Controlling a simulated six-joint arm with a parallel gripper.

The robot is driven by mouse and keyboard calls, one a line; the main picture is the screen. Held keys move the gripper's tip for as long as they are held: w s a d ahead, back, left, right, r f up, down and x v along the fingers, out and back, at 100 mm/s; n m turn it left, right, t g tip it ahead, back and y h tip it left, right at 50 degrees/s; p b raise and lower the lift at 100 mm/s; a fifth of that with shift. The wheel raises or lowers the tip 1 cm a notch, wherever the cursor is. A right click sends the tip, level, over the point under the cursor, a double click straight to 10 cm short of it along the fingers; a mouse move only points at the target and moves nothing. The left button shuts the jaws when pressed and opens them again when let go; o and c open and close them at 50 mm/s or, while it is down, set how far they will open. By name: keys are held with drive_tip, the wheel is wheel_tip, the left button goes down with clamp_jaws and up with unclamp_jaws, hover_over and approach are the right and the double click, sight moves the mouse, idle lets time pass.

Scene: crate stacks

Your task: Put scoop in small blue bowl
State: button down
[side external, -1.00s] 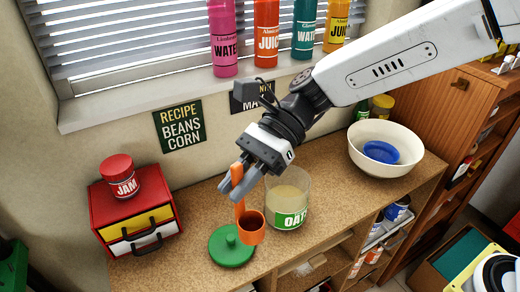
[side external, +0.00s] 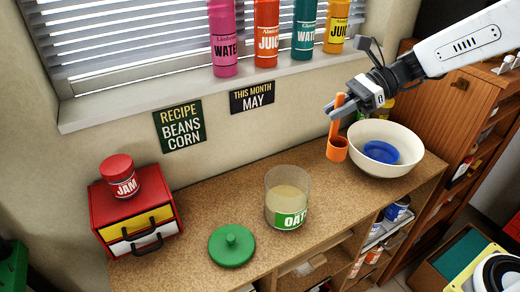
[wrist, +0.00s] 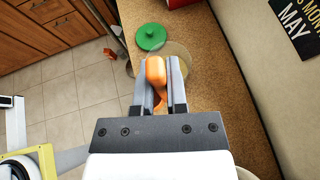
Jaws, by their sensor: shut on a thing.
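My gripper (side external: 350,106) is shut on the handle of the orange scoop (side external: 337,149). The scoop hangs upright, cup end down, beside the left rim of a large white bowl (side external: 405,163). The small blue bowl (side external: 381,151) sits inside the white bowl, to the right of the scoop. In the wrist view, the scoop's handle end (wrist: 155,70) shows between the two fingers, and its cup is mostly hidden. I cannot tell what is in the cup.
The open glass oats jar (side external: 287,205) stands mid-counter, with its green lid (side external: 232,246) to the left. A red drawer box (side external: 136,222) with a jam jar (side external: 119,177) is at the left. Bottles line the windowsill. Shelves stand right of the white bowl.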

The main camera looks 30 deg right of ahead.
drive_tip(key=s+d+m+t+h, duration=0.2)
drive_tip(key=s+d+m+t, duration=0.15)
drive_tip(key=d, duration=0.85)
drive_tip(key=s+d+m+t+h, duration=0.25)
drive_tip(key=s+d, duration=0.25)
drive_tip(key=d, duration=0.6)
drive_tip(key=shift+m+t+y, duration=0.3)
drive_tip(key=shift+y, duration=0.15)
drive_tip(key=shift+w+f, duration=0.1)
drive_tip(key=shift+f, duration=2.5)
drive_tip(key=w+d+f, duration=0.4)
drive_tip(key=w+f, duration=0.5)
drive_tip(key=w, duration=0.3)
drive_tip(key=shift+w+f, duration=0.15)
drive_tip(key=shift+w, duration=0.25)
